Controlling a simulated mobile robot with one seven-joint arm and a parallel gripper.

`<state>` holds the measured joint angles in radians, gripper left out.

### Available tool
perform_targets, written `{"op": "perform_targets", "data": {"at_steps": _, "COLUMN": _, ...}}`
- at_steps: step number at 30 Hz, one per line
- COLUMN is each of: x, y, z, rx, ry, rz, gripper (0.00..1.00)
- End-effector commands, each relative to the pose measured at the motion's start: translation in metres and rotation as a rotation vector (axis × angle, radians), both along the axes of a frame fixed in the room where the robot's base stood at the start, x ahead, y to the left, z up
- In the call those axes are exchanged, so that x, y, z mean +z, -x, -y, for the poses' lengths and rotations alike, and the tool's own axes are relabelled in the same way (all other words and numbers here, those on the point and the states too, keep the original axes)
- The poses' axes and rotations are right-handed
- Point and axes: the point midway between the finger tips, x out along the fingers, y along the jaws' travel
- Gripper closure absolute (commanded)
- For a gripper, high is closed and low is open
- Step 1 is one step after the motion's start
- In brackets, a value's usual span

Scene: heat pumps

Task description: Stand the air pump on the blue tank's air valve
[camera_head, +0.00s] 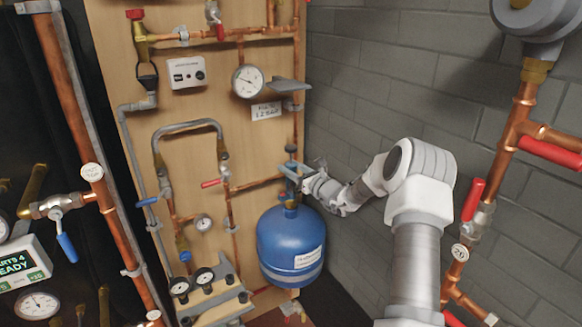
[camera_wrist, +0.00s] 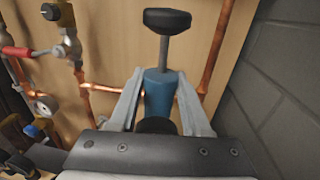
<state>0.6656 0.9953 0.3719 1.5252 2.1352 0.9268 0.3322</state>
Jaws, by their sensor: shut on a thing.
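The air pump (camera_wrist: 158,92) has a blue body, a thin grey rod and a black handle (camera_wrist: 168,20) at the top of the wrist view. My gripper (camera_wrist: 160,98) is shut on its blue body, one pale finger on each side. In the head view my gripper (camera_head: 293,172) is above the blue tank (camera_head: 290,245), close to the board. The tank's top fitting (camera_head: 291,206) is just below my gripper. The pump's lower end is hard to make out there, so I cannot tell whether it touches the valve.
A wooden board with copper pipes (camera_head: 262,183) stands behind the tank. A grey shelf (camera_head: 289,84) juts out above my gripper. A grey bracket (camera_head: 215,298) with gauges stands left of the tank. A grey block wall (camera_head: 370,85) lies to the right.

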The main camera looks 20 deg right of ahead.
Motion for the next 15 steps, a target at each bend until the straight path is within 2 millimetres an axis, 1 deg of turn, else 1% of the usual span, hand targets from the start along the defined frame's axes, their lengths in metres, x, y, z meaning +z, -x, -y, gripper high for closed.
{"op": "perform_targets", "data": {"at_steps": 1, "x": 0.0029, "y": -0.0006, "z": -0.0001, "rx": 0.0, "ry": 0.0, "rz": 0.005, "gripper": 1.0}}
{"op": "perform_targets", "data": {"at_steps": 15, "x": 0.0069, "y": 0.0001, "z": 0.0, "rx": 0.0, "ry": 0.0, "rz": 0.005, "gripper": 1.0}}
